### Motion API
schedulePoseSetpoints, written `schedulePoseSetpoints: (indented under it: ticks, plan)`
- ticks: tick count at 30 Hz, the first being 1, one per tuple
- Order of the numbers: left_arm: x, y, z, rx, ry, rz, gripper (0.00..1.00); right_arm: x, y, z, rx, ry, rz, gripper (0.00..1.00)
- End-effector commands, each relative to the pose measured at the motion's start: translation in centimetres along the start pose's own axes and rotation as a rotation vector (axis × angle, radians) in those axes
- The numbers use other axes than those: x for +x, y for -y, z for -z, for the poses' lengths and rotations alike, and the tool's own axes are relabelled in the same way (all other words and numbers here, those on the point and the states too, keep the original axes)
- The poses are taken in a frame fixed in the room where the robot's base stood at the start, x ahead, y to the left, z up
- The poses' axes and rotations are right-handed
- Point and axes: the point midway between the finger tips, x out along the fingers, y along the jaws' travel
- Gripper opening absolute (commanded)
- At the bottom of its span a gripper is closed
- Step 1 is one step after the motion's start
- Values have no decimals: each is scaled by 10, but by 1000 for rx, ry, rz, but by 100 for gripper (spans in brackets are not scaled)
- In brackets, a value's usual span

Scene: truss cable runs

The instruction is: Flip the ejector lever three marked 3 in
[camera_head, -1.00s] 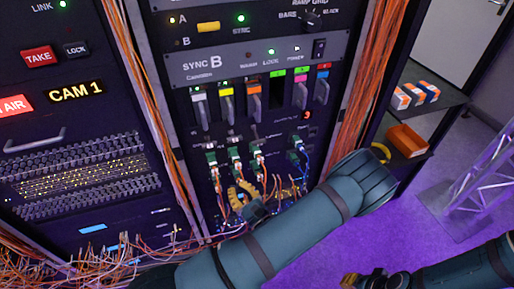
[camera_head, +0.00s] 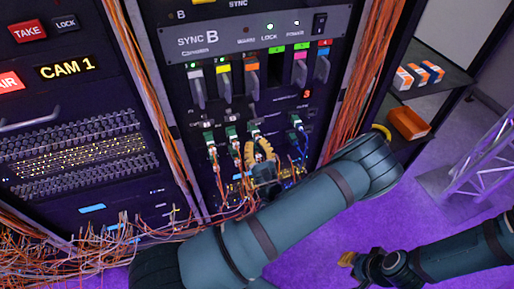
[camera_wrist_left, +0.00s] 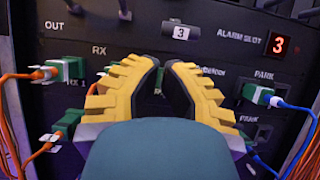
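A row of ejector levers with coloured tops hangs under the SYNC B panel (camera_head: 212,40): white (camera_head: 196,85), yellow (camera_head: 224,82), orange (camera_head: 252,80), pink (camera_head: 299,68) and blue (camera_head: 322,65). Their numbers are too small to read in the head view. In the left wrist view, a white label 3 (camera_wrist_left: 180,33) sits above the fingertips. My left gripper (camera_head: 258,148) is below the levers, in front of the connectors. Its yellow fingers (camera_wrist_left: 160,68) are apart by a narrow gap, with no lever between them. My right gripper (camera_head: 347,259) is low and far from the rack, finger gap unclear.
Green connectors with orange cables (camera_head: 209,138) and a blue-cabled connector (camera_wrist_left: 256,94) surround my left gripper. A red alarm display reads 3 (camera_wrist_left: 278,45). Cable bundles run down both sides. An orange bin (camera_head: 408,123) and a truss (camera_head: 480,165) stand right.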

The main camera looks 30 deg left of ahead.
Motion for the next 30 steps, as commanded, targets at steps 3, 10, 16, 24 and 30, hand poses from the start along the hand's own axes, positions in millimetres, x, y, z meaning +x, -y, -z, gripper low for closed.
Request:
schedulePoseSetpoints:
  ticks: [3, 10, 16, 24, 30]
  plan:
    - [22, -1, 0, -2, 1, -4, 0, 2, -1, 0, 0, -1, 0, 23]
    - [54, 0, 0, -1, 0, -1, 0, 4, -2, 1, 0, -2, 0, 23]
    - [64, 0, 1, 0, -2, 0, 0, 5, -2, 1, 0, -3, 0, 23]
    - [64, 0, 0, 0, -1, 0, 0, 5, -2, 1, 0, -3, 0, 23]
    - [64, 0, -2, 0, -12, 0, 0, 0, 0, 1, 0, -2, 0, 23]
